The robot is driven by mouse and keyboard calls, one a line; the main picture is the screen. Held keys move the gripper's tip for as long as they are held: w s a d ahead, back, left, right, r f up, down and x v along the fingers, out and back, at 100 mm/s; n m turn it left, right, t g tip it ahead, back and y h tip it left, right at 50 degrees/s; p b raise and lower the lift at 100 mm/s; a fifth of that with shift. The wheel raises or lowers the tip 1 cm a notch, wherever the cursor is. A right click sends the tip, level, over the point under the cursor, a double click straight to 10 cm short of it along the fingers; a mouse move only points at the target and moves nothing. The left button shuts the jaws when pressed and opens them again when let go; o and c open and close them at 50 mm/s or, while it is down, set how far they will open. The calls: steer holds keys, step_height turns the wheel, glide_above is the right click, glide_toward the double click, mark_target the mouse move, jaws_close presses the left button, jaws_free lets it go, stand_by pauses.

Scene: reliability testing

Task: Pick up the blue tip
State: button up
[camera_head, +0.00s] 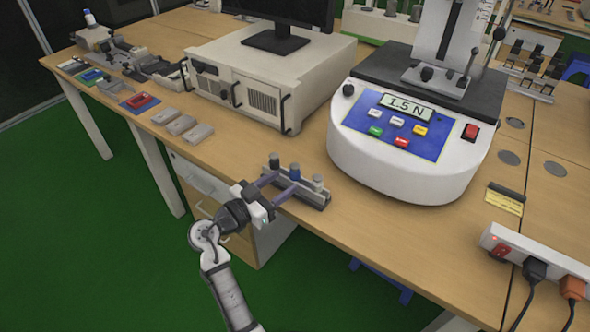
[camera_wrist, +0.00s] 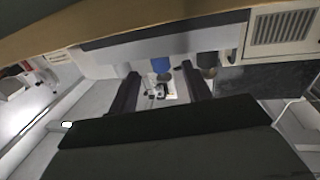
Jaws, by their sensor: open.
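The blue tip (camera_head: 294,172) stands upright in the middle of a small grey rack (camera_head: 322,200) near the table's front edge. A grey tip (camera_head: 273,160) stands on its left and another grey tip (camera_head: 318,181) on its right. My gripper (camera_head: 286,180) is open at the front of the rack, its fingers pointing towards the blue tip. In the wrist view, the blue tip (camera_wrist: 160,64) shows between the two spread fingers of my gripper (camera_wrist: 159,74). I cannot tell whether the fingers reach around it. The tip's lower part is hidden.
A white force tester (camera_head: 400,178) reading 1.5 N stands right behind the rack. A beige instrument box (camera_head: 290,100) stands behind it to the left. Several small grey blocks (camera_head: 182,125) lie farther left. A power strip (camera_head: 540,262) lies at right. The front table middle is clear.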

mark_target(291, 176)
steer(key=p+x, duration=0.1)
steer(key=x, duration=0.1)
steer(key=p+x, duration=0.1)
steer(key=x, duration=0.1)
steer(key=shift+w+d+r, duration=0.2)
steer(key=shift+w+d, duration=0.05)
steer(key=shift+d, duration=0.1)
steer(key=shift+w+d+f, duration=0.15)
steer(key=shift+w+d, duration=0.1)
steer(key=shift+w, duration=0.05)
steer(key=c, duration=1)
steer(key=shift+c, duration=0.2)
